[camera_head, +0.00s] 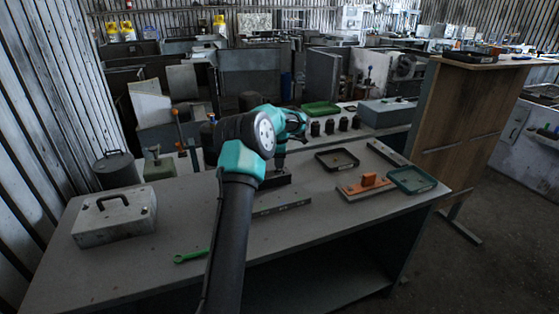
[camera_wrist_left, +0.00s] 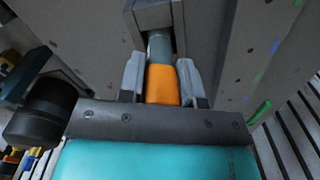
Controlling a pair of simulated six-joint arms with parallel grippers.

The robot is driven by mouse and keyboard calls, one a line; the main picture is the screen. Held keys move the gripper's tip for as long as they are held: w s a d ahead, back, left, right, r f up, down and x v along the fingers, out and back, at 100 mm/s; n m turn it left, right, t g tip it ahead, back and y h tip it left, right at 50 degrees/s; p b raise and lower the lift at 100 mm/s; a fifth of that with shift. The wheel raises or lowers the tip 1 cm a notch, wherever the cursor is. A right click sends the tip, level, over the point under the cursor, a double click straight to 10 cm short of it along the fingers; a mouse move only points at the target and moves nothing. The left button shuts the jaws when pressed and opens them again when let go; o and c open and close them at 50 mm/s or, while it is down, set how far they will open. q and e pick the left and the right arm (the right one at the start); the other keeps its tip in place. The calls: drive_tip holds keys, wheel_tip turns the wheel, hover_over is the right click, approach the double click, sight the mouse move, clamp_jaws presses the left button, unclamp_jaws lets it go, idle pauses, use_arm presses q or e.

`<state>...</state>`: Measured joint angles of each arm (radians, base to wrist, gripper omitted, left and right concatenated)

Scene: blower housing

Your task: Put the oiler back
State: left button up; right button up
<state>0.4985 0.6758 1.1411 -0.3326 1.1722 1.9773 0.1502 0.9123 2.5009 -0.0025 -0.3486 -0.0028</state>
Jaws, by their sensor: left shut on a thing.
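My left gripper (camera_head: 279,161) is low over the middle of the workbench, just above a dark block (camera_head: 276,181). The left wrist view shows its two fingers (camera_wrist_left: 161,78) shut on a cylinder with an orange body and a grey end, which I take as the oiler (camera_wrist_left: 162,86). The oiler's grey end points at a slot in a grey block (camera_wrist_left: 154,14); I cannot tell whether it is inside the slot or only in front of it. In the head view my arm and gripper mostly hide the oiler. My right gripper is in neither view.
On the bench (camera_head: 135,265) are a grey case (camera_head: 115,218) at left, a green wrench (camera_head: 190,256) at the front, a level-like bar (camera_head: 282,205), an orange-handled tool (camera_head: 366,185) and two shallow trays (camera_head: 337,159) (camera_head: 412,180) at right. The bench's front right is clear.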

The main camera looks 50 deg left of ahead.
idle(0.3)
use_arm(q)
drive_tip(key=o, duration=1.6)
drive_tip(key=shift+r, duration=4)
drive_tip(key=shift+w+f, duration=0.1)
